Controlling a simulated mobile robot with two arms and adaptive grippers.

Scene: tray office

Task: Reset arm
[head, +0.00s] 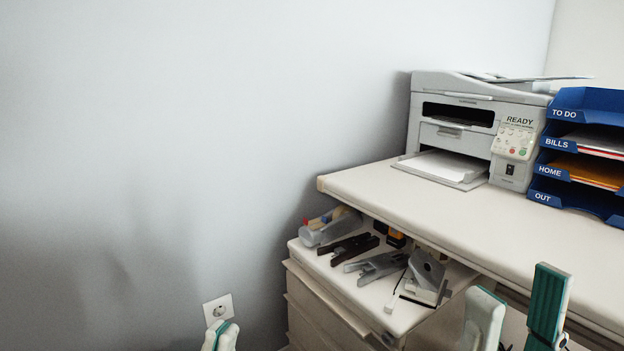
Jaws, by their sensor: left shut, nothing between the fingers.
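My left gripper (221,326) shows only its white and green fingertips at the bottom edge, left of the drawer cabinet and just below the wall socket in the picture. Its fingers are together with nothing between them. My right gripper (520,284) stands at the bottom right, in front of the desk edge. Its two white and green fingers point up and are apart, with nothing seen between them. The rest of both arms is out of view.
A white desk (400,198) carries a grey printer (462,112) and a blue letter tray (556,142) with labelled shelves. A socket (217,309) is on the bare wall.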

